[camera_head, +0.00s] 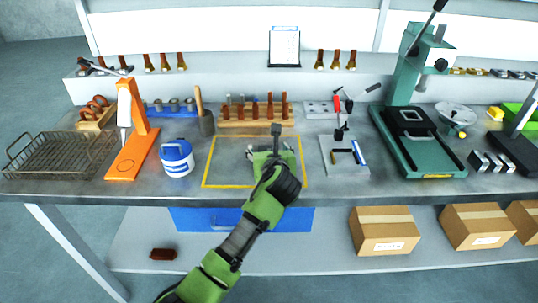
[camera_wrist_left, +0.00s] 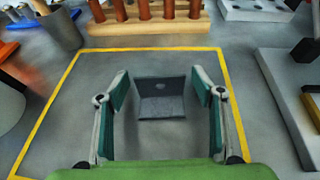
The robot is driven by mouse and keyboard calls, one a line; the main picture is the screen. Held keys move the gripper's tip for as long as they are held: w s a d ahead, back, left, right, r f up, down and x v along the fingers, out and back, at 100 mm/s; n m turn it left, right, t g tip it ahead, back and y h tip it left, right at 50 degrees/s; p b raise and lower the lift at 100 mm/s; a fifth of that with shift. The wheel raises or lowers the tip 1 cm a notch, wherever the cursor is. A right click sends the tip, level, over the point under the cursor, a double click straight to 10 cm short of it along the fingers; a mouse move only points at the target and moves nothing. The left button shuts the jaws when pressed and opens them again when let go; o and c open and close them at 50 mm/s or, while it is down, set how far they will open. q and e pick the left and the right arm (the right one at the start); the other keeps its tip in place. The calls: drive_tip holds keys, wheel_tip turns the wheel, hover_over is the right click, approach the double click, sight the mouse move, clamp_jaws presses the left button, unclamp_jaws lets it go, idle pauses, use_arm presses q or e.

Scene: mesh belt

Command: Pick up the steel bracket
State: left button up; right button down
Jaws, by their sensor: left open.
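The steel bracket (camera_wrist_left: 160,100) is a small dark grey L-shaped piece with an upright plate and a flat foot. In the left wrist view it stands inside a yellow-outlined square (camera_wrist_left: 148,49) on the bench. My left gripper (camera_wrist_left: 160,78) is open, with one finger on each side of the bracket and a visible gap on both sides. In the head view my left gripper (camera_head: 273,152) is over the yellow-outlined square (camera_head: 204,184) and largely hides the bracket there. My right gripper is not in view.
A wooden rack (camera_head: 256,122) with brown handles stands behind the square. A blue and white can (camera_head: 177,158) and an orange stand (camera_head: 127,163) are to the left. A grey plate with a clamp (camera_head: 343,172) and a green press (camera_head: 430,165) are to the right.

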use_arm(q)
drive_tip(key=c, duration=1.3)
drive_tip(key=shift+r, duration=0.1)
drive_tip(key=shift+r, duration=0.55)
drive_tip(key=r, duration=0.2)
drive_tip(key=shift+a+r, duration=0.2)
drive_tip(key=shift+r, duration=0.1)
drive_tip(key=a+r, duration=0.9)
drive_tip(key=a, duration=0.4)
drive_tip(key=shift+s+a+r, duration=0.2)
drive_tip(key=shift+s+a, duration=0.15)
drive_tip(key=shift+s, duration=0.05)
